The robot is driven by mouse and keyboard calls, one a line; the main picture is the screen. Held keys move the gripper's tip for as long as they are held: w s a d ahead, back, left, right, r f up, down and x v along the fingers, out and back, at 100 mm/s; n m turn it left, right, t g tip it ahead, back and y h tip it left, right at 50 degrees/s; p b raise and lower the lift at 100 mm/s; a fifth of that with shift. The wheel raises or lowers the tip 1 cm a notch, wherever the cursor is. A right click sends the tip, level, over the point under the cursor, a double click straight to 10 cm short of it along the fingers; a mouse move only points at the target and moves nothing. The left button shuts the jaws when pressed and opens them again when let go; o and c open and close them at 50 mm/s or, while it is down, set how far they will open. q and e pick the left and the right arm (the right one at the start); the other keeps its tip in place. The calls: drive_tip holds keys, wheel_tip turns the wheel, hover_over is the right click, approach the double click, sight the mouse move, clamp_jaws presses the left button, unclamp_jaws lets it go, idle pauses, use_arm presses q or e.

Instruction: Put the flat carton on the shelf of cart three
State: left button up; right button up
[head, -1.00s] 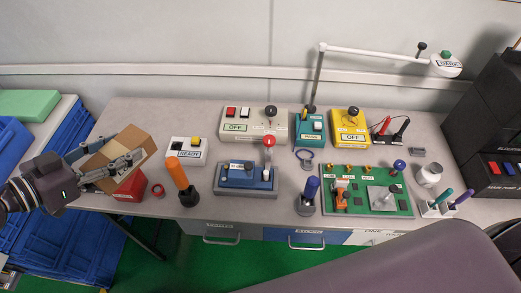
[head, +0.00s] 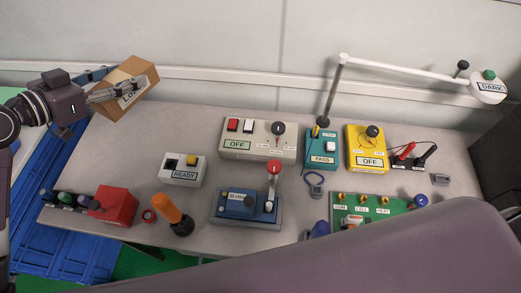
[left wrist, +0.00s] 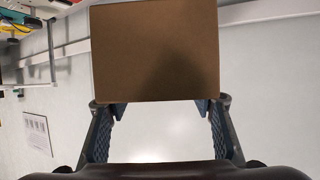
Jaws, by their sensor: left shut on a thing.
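A brown carton (head: 146,70) with a white label that begins "LO", the rest hidden by fingers, is raised above the bench's far left corner. It is tilted. My left gripper (head: 136,86) is shut on it, with the fingers across its near side. In the left wrist view, the carton (left wrist: 155,50) shows a plain brown face beyond the fingertips of my left gripper (left wrist: 160,105). My right gripper is not in view. I cannot make out a numbered cart or its shelf.
Blue crates (head: 62,215) stand left of the bench (head: 215,185). A red block (head: 115,205), an orange-handled tool (head: 170,212), a READY box (head: 183,170) and several testers occupy the bench. A white lamp arm (head: 400,68) reaches over the back right.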

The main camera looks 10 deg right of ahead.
sight(132, 94)
use_arm(q)
drive_tip(key=shift+w+d, duration=0.1)
drive_tip(key=shift+w, duration=0.15)
drive_tip(key=shift+s+f, duration=0.35)
drive_tip(key=shift+f, duration=0.1)
wheel_tip(132, 94, down, 4)
drive_tip(key=shift+f, duration=0.15)
wheel_tip(132, 94, down, 15)
drive_tip(key=shift+w+r, duration=0.1)
drive_tip(key=shift+r, duration=0.1)
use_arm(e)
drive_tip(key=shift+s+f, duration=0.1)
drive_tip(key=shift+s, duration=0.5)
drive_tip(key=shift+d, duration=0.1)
